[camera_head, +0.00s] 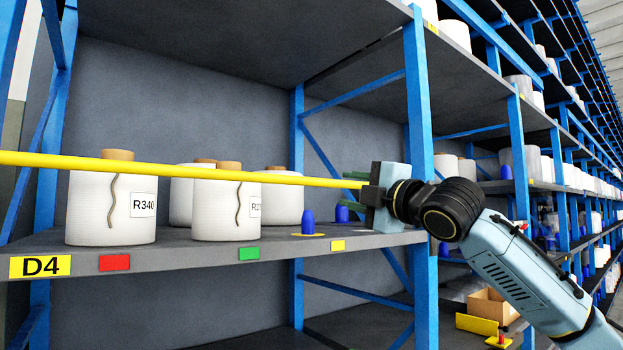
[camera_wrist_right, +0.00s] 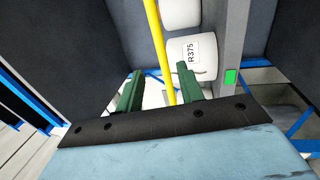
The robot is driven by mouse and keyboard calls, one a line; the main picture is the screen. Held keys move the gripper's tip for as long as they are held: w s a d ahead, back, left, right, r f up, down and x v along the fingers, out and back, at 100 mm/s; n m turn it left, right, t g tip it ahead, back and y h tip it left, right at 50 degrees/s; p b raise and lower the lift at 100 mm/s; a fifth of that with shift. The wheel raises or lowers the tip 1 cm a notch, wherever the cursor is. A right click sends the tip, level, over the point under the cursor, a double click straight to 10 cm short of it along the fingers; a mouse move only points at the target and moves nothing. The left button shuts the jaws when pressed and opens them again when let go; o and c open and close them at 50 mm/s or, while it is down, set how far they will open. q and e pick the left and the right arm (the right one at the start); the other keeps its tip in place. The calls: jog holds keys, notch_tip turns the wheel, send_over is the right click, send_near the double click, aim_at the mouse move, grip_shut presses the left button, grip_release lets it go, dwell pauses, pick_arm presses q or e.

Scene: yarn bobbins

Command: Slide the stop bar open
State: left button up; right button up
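The yellow stop bar (camera_head: 190,168) runs across the front of the shelf, above its edge, from the left picture edge to my right gripper (camera_head: 350,190). The bar's right end is at the gripper. In the right wrist view the bar (camera_wrist_right: 159,45) passes between the two green fingers of my right gripper (camera_wrist_right: 160,72). The fingers are apart, with a clear gap on the bar's left side; the bar is close to the right finger. Whether it touches that finger I cannot tell. My left gripper is not in view.
White yarn bobbins stand behind the bar, labelled R340 (camera_head: 112,210) and R375 (camera_wrist_right: 192,58), with more behind. Blue cones (camera_head: 308,221) stand on the shelf (camera_head: 190,253) at right. A blue upright (camera_head: 420,150) rises close to my right gripper.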

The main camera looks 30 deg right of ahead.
aim_at(313, 182)
jog(key=p+x, duration=0.4)
jog(key=x, duration=0.7)
jog(key=shift+w+a+r, duration=0.1)
jog(key=shift+w+r, duration=0.1)
jog(key=shift+w, duration=0.1)
jog(key=shift+x, duration=0.75)
jog(key=shift+f, duration=0.1)
grip_shut()
